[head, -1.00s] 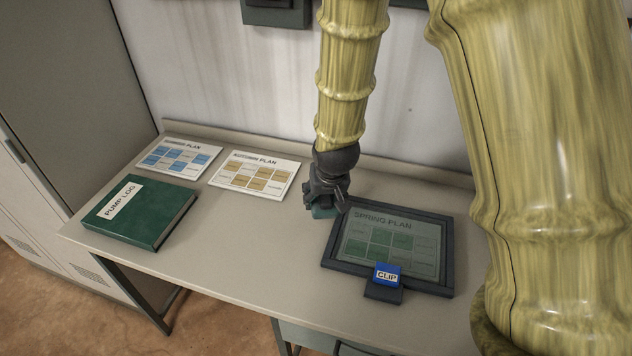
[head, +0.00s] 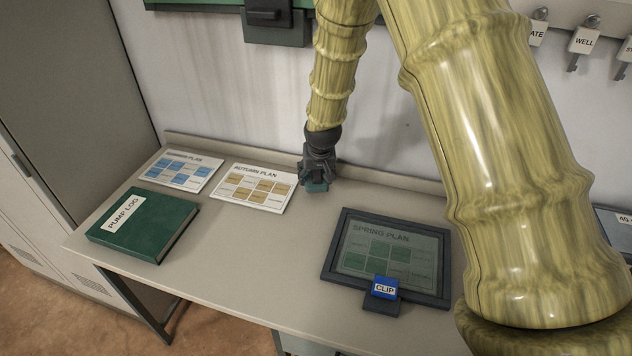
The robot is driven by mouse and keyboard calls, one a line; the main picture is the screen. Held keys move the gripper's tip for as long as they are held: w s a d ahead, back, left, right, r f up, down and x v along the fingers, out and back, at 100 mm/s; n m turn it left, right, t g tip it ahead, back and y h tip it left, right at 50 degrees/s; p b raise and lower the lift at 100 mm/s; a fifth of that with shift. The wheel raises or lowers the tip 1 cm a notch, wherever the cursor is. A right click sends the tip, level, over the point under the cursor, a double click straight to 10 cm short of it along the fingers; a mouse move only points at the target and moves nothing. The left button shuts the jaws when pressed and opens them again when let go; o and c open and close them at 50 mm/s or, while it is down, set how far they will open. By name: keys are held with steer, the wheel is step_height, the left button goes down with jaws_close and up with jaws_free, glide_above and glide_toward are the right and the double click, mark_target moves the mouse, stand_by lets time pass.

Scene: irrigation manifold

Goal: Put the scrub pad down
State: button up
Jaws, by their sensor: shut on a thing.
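My gripper (head: 317,178) is at the back of the desk, between the autumn plan card and the framed spring plan. It is shut on the scrub pad (head: 316,186), a small teal block that shows just under the fingers. The gripper hides most of the pad. I cannot tell whether the pad touches the desk top (head: 290,240) or hangs just above it.
The autumn plan card (head: 252,187) lies close to the left of my gripper, with another plan card (head: 181,171) beyond it. The green pump log (head: 143,224) is at the left. The dark spring plan frame (head: 333,245) with its blue clip (head: 385,287) is at the right. Bare desk lies between.

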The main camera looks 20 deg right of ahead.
steer(key=shift+f+p, duration=0.45)
steer(key=shift+f, duration=1.3)
steer(key=shift+f, duration=0.1)
steer(key=o, duration=1.2)
steer(key=shift+c, duration=0.2)
steer(key=shift+b+v, duration=0.7)
steer(key=shift+v, duration=5.45)
